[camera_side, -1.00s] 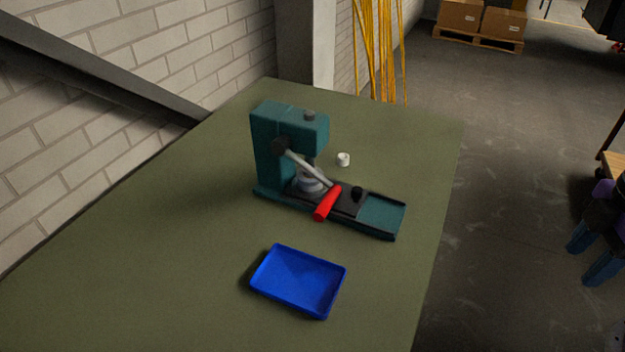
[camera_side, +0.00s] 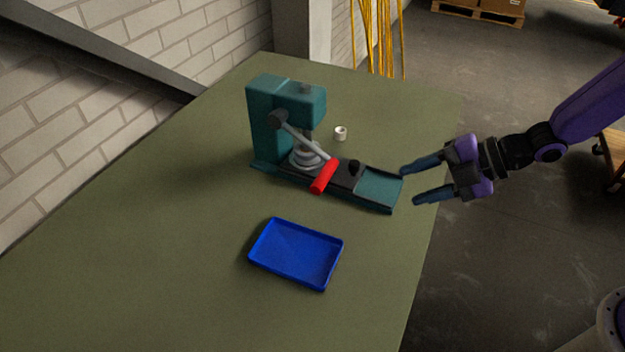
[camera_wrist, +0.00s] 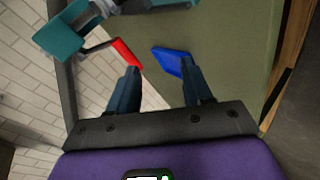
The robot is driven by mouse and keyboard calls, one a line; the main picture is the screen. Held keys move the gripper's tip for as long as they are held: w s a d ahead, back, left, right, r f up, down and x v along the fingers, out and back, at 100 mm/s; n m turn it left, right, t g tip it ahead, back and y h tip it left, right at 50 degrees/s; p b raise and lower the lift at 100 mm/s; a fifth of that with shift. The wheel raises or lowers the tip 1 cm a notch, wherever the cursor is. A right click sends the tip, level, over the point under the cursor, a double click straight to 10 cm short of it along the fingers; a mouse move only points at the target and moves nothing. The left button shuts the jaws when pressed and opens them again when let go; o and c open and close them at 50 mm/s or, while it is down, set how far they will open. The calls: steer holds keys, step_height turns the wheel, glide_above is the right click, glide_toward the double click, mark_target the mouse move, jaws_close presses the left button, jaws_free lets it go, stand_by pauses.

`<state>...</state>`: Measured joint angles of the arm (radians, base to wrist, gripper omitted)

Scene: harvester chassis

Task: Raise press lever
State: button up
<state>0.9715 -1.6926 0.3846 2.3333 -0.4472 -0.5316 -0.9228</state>
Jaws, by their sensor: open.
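The teal press (camera_side: 285,115) stands upright on the green table. Its grey lever (camera_side: 303,140) slopes down to the right and ends in a red handle (camera_side: 324,177), low over the press base. In the wrist view the red handle (camera_wrist: 127,53) shows ahead of the fingers, with the teal press (camera_wrist: 62,38) to its upper left, partly cut off by the frame edge. My gripper (camera_side: 410,184) is open and empty at the table's right edge, apart from the press and to the right of its base. Its two fingers also show in the wrist view (camera_wrist: 160,78).
A blue tray (camera_side: 297,253) lies on the table in front of the press; it also shows in the wrist view (camera_wrist: 172,61). A small white cylinder (camera_side: 340,133) stands behind the press base. A brick wall (camera_side: 130,60) is at the left. The table's near part is clear.

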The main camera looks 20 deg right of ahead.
mark_target(328, 180)
steer(key=w+a+f+n+y, duration=0.1)
steer(key=w+a+n+y, duration=0.1)
steer(key=a, duration=0.3)
steer(key=w+a+f+n+y, duration=0.1)
steer(key=w+a+n+y, duration=0.1)
steer(key=w+a, duration=0.2)
steer(key=w+a+f+n+y, duration=0.1)
steer(key=w+a+n+y, duration=0.1)
steer(key=a, duration=0.6)
steer(key=shift+w, duration=0.65)
jaws_close()
